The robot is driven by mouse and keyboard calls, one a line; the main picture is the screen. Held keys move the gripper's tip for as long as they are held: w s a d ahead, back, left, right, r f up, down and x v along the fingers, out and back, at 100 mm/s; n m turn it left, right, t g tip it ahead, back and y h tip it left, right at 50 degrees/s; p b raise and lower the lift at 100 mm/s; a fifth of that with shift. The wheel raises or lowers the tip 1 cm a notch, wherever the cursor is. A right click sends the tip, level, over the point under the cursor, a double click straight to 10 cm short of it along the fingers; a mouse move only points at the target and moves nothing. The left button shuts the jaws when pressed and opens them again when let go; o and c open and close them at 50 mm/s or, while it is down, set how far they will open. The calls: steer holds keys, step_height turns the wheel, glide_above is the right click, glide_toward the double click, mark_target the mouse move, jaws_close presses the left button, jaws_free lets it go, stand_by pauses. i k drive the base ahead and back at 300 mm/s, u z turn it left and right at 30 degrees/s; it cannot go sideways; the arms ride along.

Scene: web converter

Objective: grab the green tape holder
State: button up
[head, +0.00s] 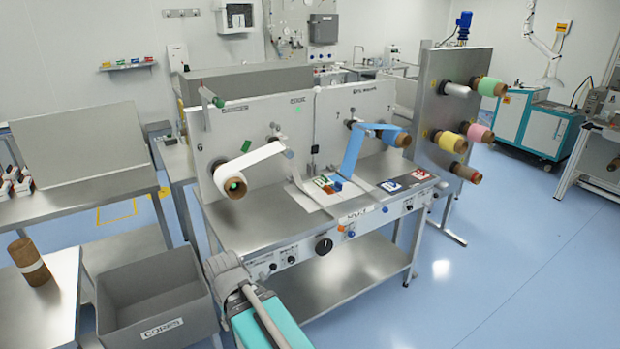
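A green tape roll (490,86) on a brown core sits on a spindle at the top of the upright grey panel at the back right. A small green part (217,101) sits on a short arm at the top left of the white machine panel. Which of these is the green tape holder I cannot tell. Part of my arm shows at the bottom centre, in front of the machine and well apart from both. No gripper fingers can be made out.
The panel (455,104) also carries yellow (450,142), pink (480,133) and brown (465,173) rolls. White (252,164) and blue (366,141) webs hang on the machine. A grey bin (150,283) stands front left. The blue floor (520,250) at right is clear.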

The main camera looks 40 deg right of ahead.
mark_target(323, 180)
steer(key=u, duration=0.1)
steer(key=i, duration=1.35)
steer(key=z, duration=0.95)
steer(key=i, duration=0.45)
steer(key=z, duration=0.3)
steer(key=k, duration=0.9)
steer(key=z, duration=0.15)
steer(key=i, duration=0.3)
